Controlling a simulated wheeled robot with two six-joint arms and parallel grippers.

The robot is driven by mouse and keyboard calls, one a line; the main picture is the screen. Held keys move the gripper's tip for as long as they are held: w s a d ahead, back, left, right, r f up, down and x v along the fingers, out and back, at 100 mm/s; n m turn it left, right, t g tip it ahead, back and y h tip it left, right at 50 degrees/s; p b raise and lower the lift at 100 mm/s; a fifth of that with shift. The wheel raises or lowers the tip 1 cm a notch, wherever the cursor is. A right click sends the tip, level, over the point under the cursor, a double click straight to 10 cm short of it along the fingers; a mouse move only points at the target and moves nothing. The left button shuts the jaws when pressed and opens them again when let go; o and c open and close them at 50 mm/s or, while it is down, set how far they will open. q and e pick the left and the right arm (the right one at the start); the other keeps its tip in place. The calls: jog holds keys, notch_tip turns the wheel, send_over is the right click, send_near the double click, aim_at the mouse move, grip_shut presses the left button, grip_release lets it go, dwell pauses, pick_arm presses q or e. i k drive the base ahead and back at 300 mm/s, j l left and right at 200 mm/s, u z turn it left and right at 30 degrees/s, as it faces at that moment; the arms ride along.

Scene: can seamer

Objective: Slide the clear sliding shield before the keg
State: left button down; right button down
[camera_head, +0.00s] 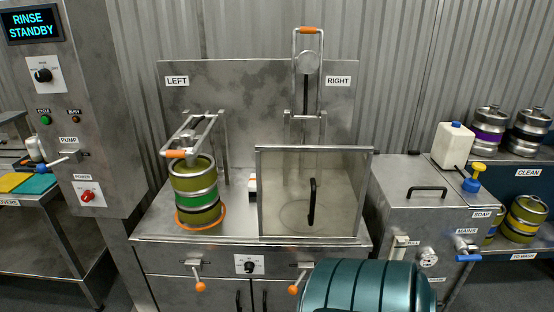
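The clear sliding shield (275,190) is a see-through panel in a grey metal frame with a black upright handle (311,202). It stands at the front of the right half of the steel bench, before the station marked RIGHT. The keg (195,203), olive with a green band and silver rings, stands upright on an orange ring on the left half, under a lowered clamp (192,136) with an orange grip. The shield is to the right of the keg, apart from it. Neither of my grippers is in view.
The right clamp (307,60) is raised. A teal ribbed barrel shape (365,287) fills the lower front. A control column (75,110) stands left, a soap cabinet (413,195) right.

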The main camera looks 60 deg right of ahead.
aim_at(306, 193)
jog(key=z, duration=2.35)
